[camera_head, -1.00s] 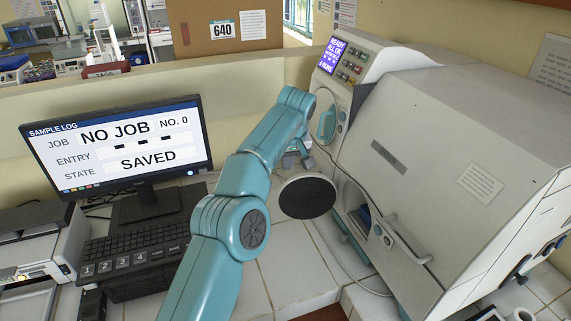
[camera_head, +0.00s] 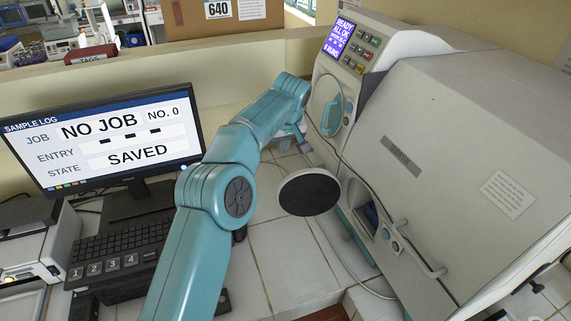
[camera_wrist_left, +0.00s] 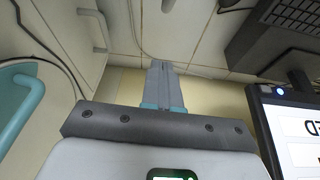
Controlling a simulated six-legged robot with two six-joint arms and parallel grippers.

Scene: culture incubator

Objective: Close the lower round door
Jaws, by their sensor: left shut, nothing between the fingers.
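The lower round door (camera_head: 308,194) is a dark disc with a pale rim. It stands swung out, away from the lower round opening (camera_head: 368,207) in the incubator's front. My left gripper (camera_head: 301,143) is in the gap between its arm and the incubator, just above the disc in the picture, with no visible contact. In the left wrist view its fingers (camera_wrist_left: 164,82) are together and empty. The upper round door (camera_head: 331,104) with a teal handle lies against the incubator front. The handle also shows in the left wrist view (camera_wrist_left: 20,108). My right gripper is out of view.
The incubator (camera_head: 450,130) fills the right side, with a bar handle (camera_head: 422,255) jutting from its front. A cable hangs down its front. A monitor (camera_head: 100,140) and keyboard (camera_head: 115,250) stand left of my arm. The tiled bench (camera_head: 285,255) before the door is clear.

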